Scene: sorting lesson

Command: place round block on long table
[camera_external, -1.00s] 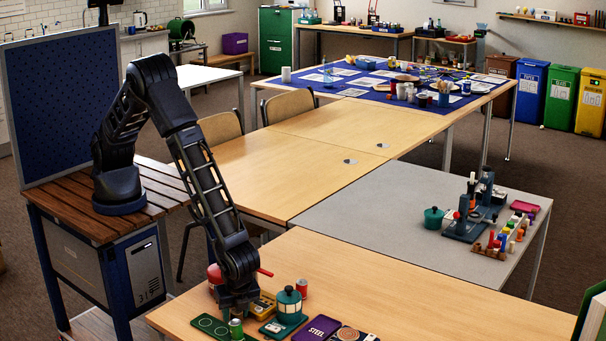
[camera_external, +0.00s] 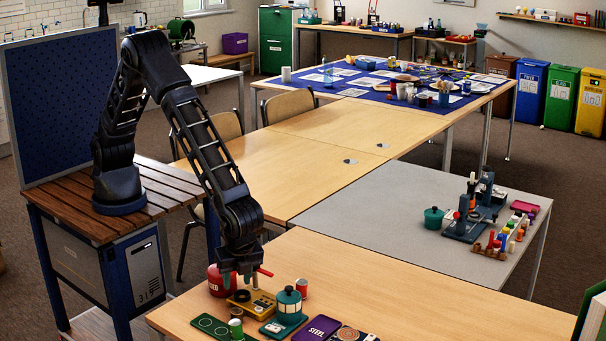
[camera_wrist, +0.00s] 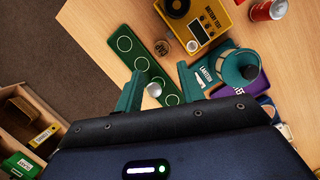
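My gripper (camera_external: 237,284) hangs above the front left part of the wooden table (camera_external: 430,290), its two fingers apart. In the wrist view my gripper (camera_wrist: 159,74) is open, with nothing clasped between the fingertips. I cannot tell for certain that this is the round block.
A yellow tester (camera_external: 262,305), a teal lantern (camera_external: 289,303), a red can (camera_external: 302,287) and a purple case (camera_external: 316,329) crowd the spot. A red round container (camera_external: 219,282) stands behind. The wooden table is clear to the right. A grey table (camera_external: 370,208) adjoins it.

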